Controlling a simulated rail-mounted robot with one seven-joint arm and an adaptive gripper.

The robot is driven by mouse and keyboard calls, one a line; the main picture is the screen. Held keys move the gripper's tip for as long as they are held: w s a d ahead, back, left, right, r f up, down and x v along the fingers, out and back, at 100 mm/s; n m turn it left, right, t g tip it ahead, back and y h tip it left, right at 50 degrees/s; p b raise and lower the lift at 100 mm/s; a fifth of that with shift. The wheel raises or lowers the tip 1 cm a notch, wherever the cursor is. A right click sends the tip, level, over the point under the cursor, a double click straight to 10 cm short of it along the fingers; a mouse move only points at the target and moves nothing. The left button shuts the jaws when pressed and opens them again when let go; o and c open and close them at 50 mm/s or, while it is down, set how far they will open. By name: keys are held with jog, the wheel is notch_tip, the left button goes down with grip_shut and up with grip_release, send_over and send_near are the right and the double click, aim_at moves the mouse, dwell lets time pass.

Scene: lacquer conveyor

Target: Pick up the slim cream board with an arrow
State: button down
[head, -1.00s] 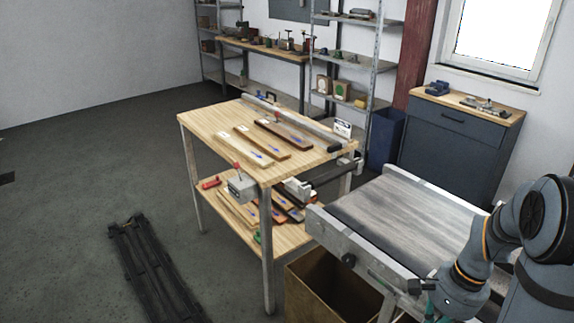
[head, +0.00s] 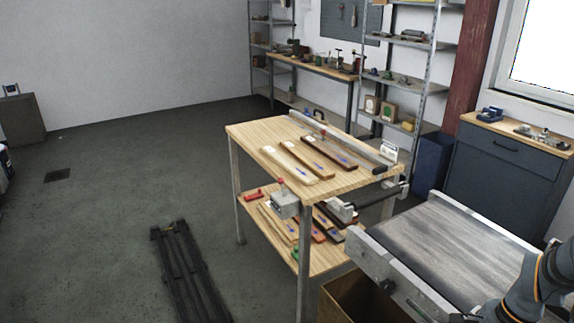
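A slim cream board (head: 289,167) with a small blue arrow lies flat on the top of the wooden workbench (head: 250,131). It is the leftmost of three boards there. A mid-brown board (head: 307,160) lies just right of it, and a dark brown board (head: 332,154) lies further right. More boards lie on the lower shelf, including a pale one (head: 276,222); arrows on them are too small to make out clearly. My gripper is out of view; only part of my arm shows at the lower right edge.
A conveyor (head: 445,240) stands right of the workbench, with an open cardboard box (head: 360,300) below. A long dark rail (head: 185,265) lies on the floor.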

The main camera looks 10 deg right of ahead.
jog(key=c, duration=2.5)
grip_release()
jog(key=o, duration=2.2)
